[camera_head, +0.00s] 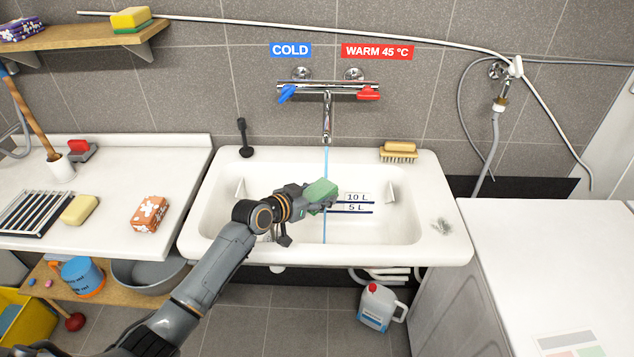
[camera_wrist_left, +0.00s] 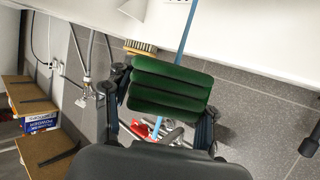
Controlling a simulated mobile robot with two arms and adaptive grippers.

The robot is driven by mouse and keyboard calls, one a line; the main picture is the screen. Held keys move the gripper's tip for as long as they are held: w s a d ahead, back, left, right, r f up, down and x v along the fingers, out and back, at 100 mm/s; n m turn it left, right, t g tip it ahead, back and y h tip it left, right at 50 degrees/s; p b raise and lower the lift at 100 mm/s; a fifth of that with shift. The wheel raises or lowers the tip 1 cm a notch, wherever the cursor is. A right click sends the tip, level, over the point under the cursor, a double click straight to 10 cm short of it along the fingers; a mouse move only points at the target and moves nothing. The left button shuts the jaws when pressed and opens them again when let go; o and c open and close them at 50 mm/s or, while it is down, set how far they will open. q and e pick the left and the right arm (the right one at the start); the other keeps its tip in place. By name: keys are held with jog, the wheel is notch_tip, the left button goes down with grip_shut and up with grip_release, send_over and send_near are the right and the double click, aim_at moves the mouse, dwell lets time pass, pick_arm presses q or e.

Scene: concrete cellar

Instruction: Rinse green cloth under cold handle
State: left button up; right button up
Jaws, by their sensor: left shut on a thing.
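My left gripper (camera_head: 318,196) is shut on the green cloth (camera_head: 321,189), a folded, ribbed pad, and holds it over the white sink (camera_head: 222,205). In the left wrist view the cloth (camera_wrist_left: 170,88) sits between the fingers of my left gripper (camera_wrist_left: 160,104). A thin blue water stream (camera_head: 326,160) falls from the tap spout (camera_head: 327,120) and meets the cloth's outline in the head view; it shows again below it. The blue cold handle (camera_head: 287,93) is turned askew under the COLD sign. The red warm handle (camera_head: 368,94) is at the right. My right gripper is not in view.
A brush (camera_head: 398,151) lies on the sink's back right rim and a black plug (camera_head: 244,138) stands at the back left. A sponge (camera_head: 80,209) and a patterned block (camera_head: 149,214) lie on the left counter. The white surface at right is mostly clear.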

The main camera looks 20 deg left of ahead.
aim_at(313, 215)
pick_arm(q)
jog(key=shift+s+d+r+p, duration=0.15)
jog(key=shift+s+p, duration=1.15)
jog(key=shift+s, duration=1.15)
jog(key=shift+s+r+p, duration=0.1)
jog(key=shift+p, duration=0.35)
jog(key=shift+s+d+r+p, duration=0.1)
jog(key=shift+s+r+p, duration=0.8)
jog(key=shift+s+p, duration=0.45)
jog(key=shift+s+d+r+p, duration=0.1)
jog(key=shift+s+r+p, duration=0.85)
jog(key=shift+p, duration=0.6)
